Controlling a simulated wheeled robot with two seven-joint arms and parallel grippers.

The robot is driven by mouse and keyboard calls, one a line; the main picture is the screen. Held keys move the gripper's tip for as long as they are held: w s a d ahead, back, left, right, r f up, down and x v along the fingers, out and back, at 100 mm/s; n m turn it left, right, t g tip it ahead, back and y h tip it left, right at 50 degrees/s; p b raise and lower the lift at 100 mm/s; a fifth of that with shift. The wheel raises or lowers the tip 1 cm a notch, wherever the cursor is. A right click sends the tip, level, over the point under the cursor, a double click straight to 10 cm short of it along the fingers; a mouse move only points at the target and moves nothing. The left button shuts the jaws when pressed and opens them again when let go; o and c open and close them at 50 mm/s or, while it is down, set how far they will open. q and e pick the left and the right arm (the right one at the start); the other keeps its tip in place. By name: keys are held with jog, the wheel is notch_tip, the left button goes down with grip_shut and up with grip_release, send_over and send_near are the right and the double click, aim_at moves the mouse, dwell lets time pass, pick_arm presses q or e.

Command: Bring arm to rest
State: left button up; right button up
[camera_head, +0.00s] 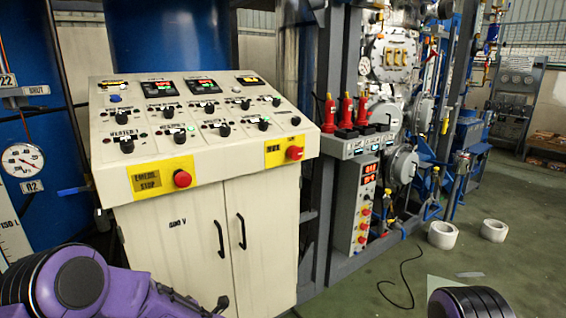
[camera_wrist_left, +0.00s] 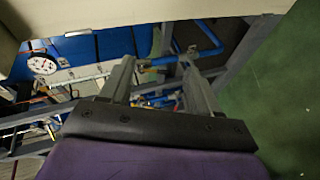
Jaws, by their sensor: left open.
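My left arm (camera_head: 95,285) comes in low at the left of the head view, in front of the cream control cabinet (camera_head: 215,225). In the left wrist view my left gripper (camera_wrist_left: 160,68) has its two fingers apart with nothing held between them. Blue pipes and grey frame bars show beyond the fingers. Part of my right arm (camera_head: 468,302) shows at the bottom right edge of the head view. My right gripper is out of view.
The cabinet carries black knobs, a red emergency stop button (camera_head: 182,179) and two door handles. A grey box with red switches (camera_head: 362,205) stands right of it. Two white rings (camera_head: 442,235) and a black cable (camera_head: 400,280) lie on the green floor, which is mostly open at right.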

pick_arm(q)
jog(key=s+f+m+g+h, duration=0.1)
jog(key=s+f+m+h, duration=0.4)
jog(key=s+f+m, duration=1.05)
jog(key=s+f+m+g+h, duration=0.1)
jog(key=s+m+g, duration=0.1)
jog(key=s, duration=0.8)
jog(key=s+a+f+m+g+h, duration=0.1)
jog(key=s+f+m+g, duration=0.1)
jog(key=s, duration=0.9)
jog(key=shift+a+f+h, duration=0.2)
jog(key=shift+a+h, duration=0.1)
jog(key=shift+s, duration=0.1)
